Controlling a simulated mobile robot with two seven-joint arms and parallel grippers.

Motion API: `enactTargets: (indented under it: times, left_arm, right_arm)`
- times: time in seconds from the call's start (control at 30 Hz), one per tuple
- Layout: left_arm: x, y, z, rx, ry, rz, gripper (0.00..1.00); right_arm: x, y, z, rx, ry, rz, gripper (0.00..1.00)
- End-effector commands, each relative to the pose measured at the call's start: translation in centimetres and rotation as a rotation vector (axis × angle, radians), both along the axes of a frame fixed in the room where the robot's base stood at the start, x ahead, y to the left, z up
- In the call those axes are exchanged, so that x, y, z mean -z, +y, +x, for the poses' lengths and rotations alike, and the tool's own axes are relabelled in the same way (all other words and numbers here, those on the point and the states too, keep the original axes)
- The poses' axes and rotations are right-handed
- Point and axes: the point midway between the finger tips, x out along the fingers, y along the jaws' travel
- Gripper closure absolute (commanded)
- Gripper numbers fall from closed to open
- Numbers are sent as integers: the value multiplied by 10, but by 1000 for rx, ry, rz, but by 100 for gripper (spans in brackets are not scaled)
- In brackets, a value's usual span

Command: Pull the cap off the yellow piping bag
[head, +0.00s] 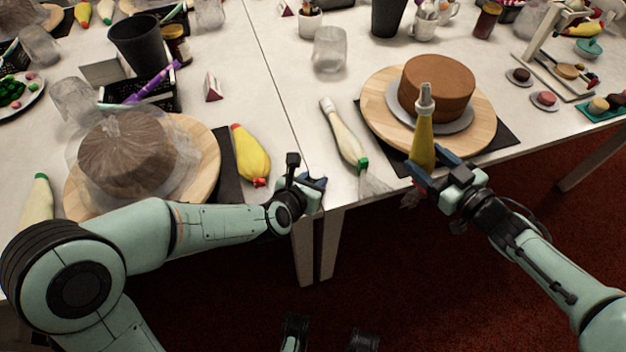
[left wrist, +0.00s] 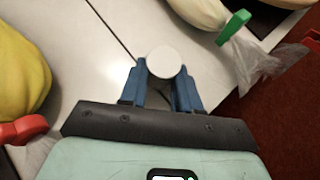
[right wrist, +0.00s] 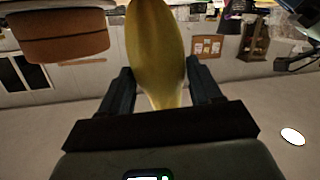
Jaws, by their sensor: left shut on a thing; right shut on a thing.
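The yellow piping bag (head: 423,145) stands upright at the table's front edge, its pale grey nozzle (head: 426,100) pointing up, bare at the tip. My right gripper (head: 430,180) is shut on its lower part; the bag also shows between the fingers in the right wrist view (right wrist: 155,45). My left gripper (head: 312,182) is at the front edge, well left of the bag. It is shut on a small white round thing, which looks like the cap (left wrist: 166,62), in the left wrist view. The head view does not clearly show this cap.
A brown cake (head: 437,85) on a wooden turntable (head: 374,95) stands behind the bag. A cream bag with a green clip (head: 345,135) lies between my grippers. Another yellow bag with a red clip (head: 250,155) lies left of my left gripper.

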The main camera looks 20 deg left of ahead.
Motion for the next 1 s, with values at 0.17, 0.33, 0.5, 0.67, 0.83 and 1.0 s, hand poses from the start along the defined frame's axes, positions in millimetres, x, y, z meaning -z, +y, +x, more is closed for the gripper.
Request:
enactTargets:
  times: [0.17,0.33,0.5,0.67,0.83,1.0]
  left_arm:
    - [1,0,0,0,0,0,98]
    - [3,0,0,0,0,0,98]
    - [5,0,0,0,0,0,98]
    - [5,0,0,0,0,0,46]
    - [5,0,0,0,0,0,39]
    - [3,0,0,0,0,0,39]
  right_arm:
    - [1,0,0,0,-1,1,46]
    - [3,0,1,0,-1,1,46]
    - [6,0,1,0,0,1,46]
    - [6,0,1,0,0,1,46]
    - [6,0,1,0,0,1,46]
    - [5,0,1,0,-1,1,46]
